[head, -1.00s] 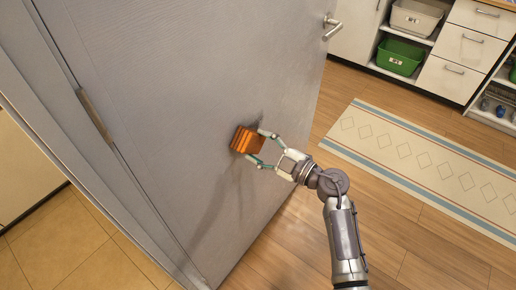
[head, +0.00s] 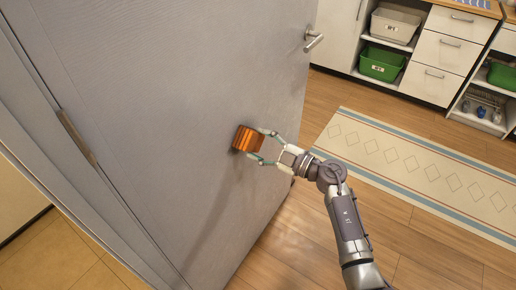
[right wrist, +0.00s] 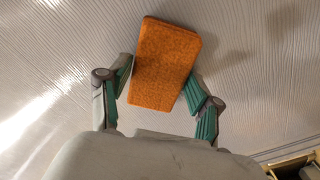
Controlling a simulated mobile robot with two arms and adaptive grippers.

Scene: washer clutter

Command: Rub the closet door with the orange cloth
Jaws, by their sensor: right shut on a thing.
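The grey closet door (head: 190,90) fills the left and middle of the head view and stands open, with a metal handle (head: 313,40) near its far edge. The orange cloth (head: 247,139) is a folded block at the door's face. My right gripper (head: 259,147) is shut on the cloth, with a green-padded finger at each side of it. In the right wrist view the cloth (right wrist: 165,64) lies tilted between the fingers, against or very close to the grained door surface (right wrist: 60,60); exact contact is hard to tell. My left gripper is not in view.
A patterned rug (head: 420,175) lies on the wooden floor (head: 285,240) right of the door. White cabinets (head: 440,55) with a green bin (head: 381,64) and a light bin (head: 393,25) stand at the back right. The door frame (head: 60,160) is at left.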

